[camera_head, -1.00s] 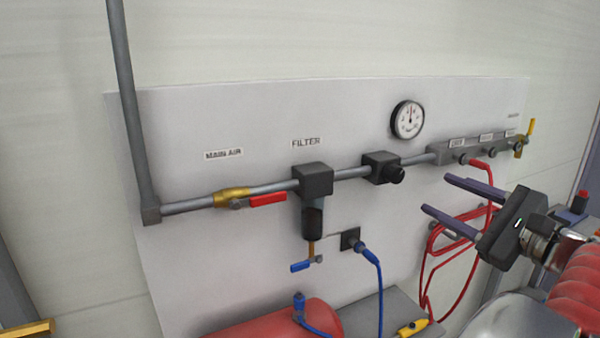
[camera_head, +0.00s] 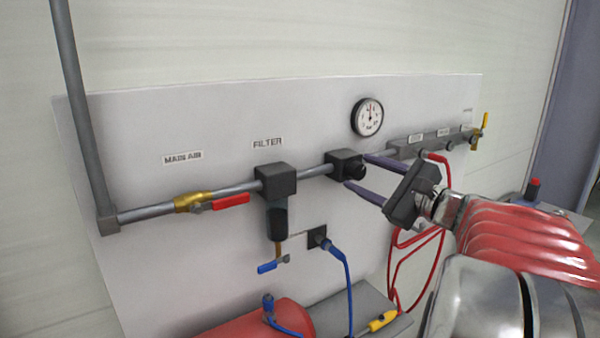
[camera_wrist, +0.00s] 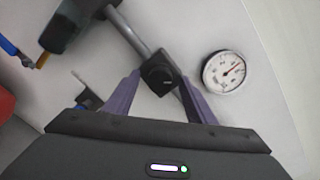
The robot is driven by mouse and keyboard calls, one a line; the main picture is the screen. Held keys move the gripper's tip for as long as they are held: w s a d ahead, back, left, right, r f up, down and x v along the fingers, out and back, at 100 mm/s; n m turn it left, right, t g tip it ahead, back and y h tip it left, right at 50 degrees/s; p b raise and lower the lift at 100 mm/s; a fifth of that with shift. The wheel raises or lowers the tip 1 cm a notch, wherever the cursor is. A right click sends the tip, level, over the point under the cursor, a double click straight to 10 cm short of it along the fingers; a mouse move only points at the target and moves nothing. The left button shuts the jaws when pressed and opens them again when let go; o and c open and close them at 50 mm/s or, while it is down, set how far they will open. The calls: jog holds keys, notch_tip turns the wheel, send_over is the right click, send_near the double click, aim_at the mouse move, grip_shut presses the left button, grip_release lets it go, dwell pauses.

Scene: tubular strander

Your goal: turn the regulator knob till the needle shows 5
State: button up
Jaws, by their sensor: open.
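The regulator is a black block on the grey pipe, with a round black knob (camera_head: 354,169) facing out. The knob also shows in the wrist view (camera_wrist: 160,76), between the two finger tips. The white round gauge (camera_head: 367,117) is above and to the right of the regulator. Its needle in the wrist view (camera_wrist: 230,72) is too small to read as a number. My gripper (camera_head: 357,171) is open, with one purple finger above and one below the knob in the head view. I cannot tell whether the fingers touch the knob.
The filter (camera_head: 275,179) hangs on the pipe to the left, with the red-handled main air valve (camera_head: 231,201) further left. A manifold (camera_head: 416,145) with a red hose (camera_head: 402,238) is at right. A blue hose (camera_head: 347,275) and red tank (camera_head: 262,322) are below.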

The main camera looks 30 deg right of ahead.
jog(key=shift+w, duration=0.25)
jog(key=shift+c, duration=0.3)
jog(key=c, duration=1)
jog(key=shift+m, duration=0.7)
